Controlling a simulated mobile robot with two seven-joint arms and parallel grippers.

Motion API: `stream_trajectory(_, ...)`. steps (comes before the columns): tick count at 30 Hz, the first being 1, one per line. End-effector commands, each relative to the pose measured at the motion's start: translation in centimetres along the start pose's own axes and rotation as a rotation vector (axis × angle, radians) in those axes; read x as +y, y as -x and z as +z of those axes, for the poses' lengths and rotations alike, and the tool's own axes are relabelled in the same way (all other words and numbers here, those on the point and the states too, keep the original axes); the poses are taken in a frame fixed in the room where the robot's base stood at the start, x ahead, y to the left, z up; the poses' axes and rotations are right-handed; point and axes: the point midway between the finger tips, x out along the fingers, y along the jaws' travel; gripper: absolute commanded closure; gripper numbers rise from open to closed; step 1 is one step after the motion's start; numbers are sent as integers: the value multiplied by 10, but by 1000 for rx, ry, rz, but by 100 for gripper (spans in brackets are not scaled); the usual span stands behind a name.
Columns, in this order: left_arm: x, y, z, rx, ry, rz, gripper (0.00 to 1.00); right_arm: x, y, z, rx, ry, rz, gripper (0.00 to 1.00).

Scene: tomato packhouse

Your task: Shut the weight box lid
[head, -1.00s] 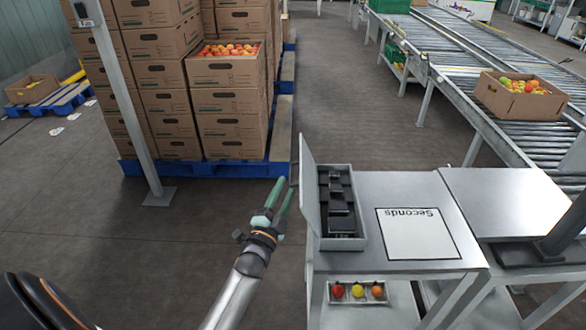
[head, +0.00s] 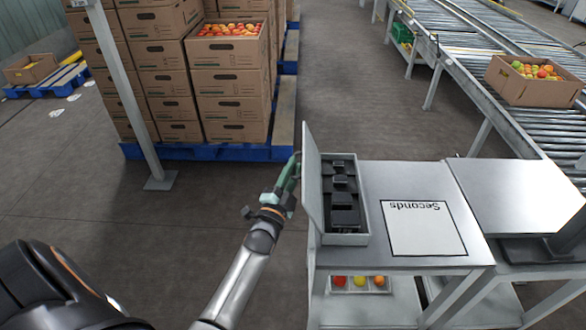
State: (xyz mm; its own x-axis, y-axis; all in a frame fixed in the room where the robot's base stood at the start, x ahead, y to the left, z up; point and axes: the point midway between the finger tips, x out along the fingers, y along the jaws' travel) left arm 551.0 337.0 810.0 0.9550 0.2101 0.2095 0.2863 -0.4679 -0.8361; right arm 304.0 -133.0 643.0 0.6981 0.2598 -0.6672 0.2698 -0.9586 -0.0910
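The weight box (head: 362,238) is a grey open case with dark weights in a black insert, at the left end of the steel table. Its lid (head: 312,185) stands up, roughly vertical, along the box's left side. My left gripper (head: 293,168) has green fingers and is just left of the lid, at its outer face. Its fingertips are close to the lid; I cannot tell whether they touch. The fingers overlap in this view, so their opening is unclear. Nothing is seen held. My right gripper is not in view.
A white "Seconds" sheet (head: 420,229) lies right of the box on the table (head: 395,177). A tray of fruit (head: 350,292) is on the shelf below. Stacked cartons (head: 229,83) on a blue pallet stand behind left. Floor left of the table is clear.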

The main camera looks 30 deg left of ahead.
Motion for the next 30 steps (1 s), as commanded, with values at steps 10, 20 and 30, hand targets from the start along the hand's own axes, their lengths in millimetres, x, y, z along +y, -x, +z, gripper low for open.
stream_trajectory(10,0,0,0,0,0,0,100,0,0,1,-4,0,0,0)
stream_trajectory(20,0,0,0,0,0,-1,100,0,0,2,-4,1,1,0)
stream_trajectory(30,-1,0,0,0,0,-1,100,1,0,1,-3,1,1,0)
